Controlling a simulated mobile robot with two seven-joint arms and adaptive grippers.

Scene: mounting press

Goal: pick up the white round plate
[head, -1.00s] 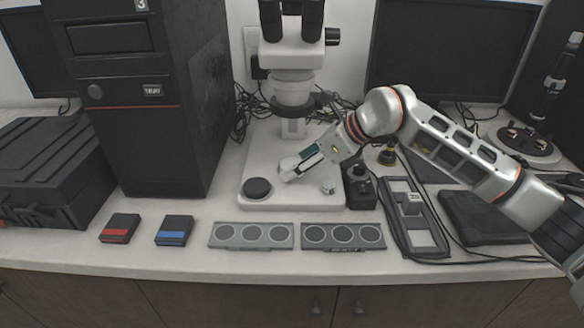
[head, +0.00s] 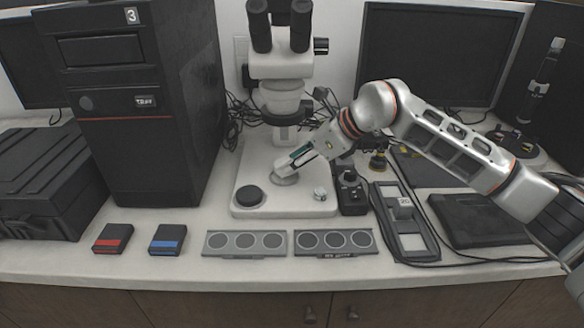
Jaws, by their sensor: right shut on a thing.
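The white round plate (head: 286,179) is on the pale base of the microscope, below its lens. Only part of its rim shows, because my right gripper covers the rest. My right gripper (head: 282,172) reaches in from the right and is shut on the plate, pointing down and left. Whether the plate touches the base or is slightly above it, I cannot tell. My left gripper is not in view.
The microscope (head: 283,67) rises right behind my gripper. A black knob (head: 249,196) and a small metal knob (head: 320,194) sit on its base. A black joystick box (head: 351,190) stands close on the right. Two grey three-ring holders (head: 245,254) lie in front.

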